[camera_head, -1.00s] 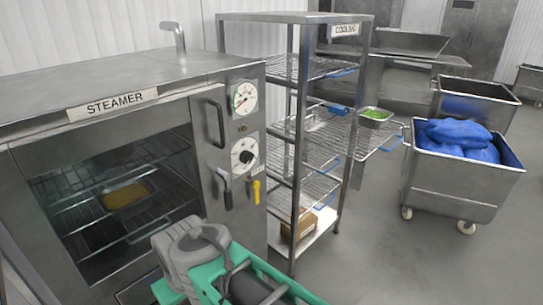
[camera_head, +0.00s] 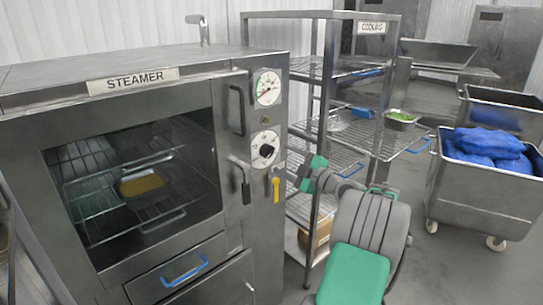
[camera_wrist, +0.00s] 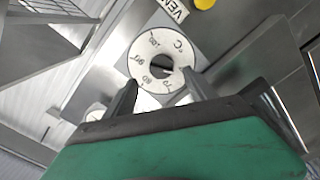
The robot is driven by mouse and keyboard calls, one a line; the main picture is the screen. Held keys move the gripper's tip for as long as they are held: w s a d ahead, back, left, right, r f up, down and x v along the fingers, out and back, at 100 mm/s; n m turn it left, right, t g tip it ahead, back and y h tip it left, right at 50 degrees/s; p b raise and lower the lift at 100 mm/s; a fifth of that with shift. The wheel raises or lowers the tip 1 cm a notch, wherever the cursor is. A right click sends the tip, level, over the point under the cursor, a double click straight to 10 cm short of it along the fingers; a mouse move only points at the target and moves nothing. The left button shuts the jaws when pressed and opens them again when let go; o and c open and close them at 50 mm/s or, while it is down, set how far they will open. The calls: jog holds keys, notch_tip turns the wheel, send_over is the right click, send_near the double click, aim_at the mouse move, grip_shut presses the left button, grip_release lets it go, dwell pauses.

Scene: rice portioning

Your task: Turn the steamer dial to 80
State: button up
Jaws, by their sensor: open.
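The steamer (camera_head: 125,125) stands at the left in the head view. Its dial (camera_head: 265,149) is a white plate with a black knob, on the panel right of the window. In the wrist view the dial (camera_wrist: 140,45) shows a °C scale, upside down, and its dark knob (camera_wrist: 161,68) lies ahead of my fingers. My gripper (camera_wrist: 160,95) is open and empty, with one finger to each side of the lower part of the dial. No contact with the knob shows. In the head view my green gripper body is to the right of the dial, its fingertips unclear.
A round gauge (camera_head: 267,88) sits above the dial. A black handle (camera_head: 238,110) and a yellow lever (camera_head: 276,188) are close by. The cooling rack (camera_head: 330,60) stands right of the steamer, behind my arm. A cart (camera_head: 470,200) with blue bags is farther right.

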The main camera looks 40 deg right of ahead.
aim_at(271, 154)
jog(key=w+p, duration=0.2)
jog(key=w, duration=0.5)
jog(key=shift+w+a, duration=0.1)
jog(key=shift+a, duration=0.1)
jog(key=c, duration=1.4)
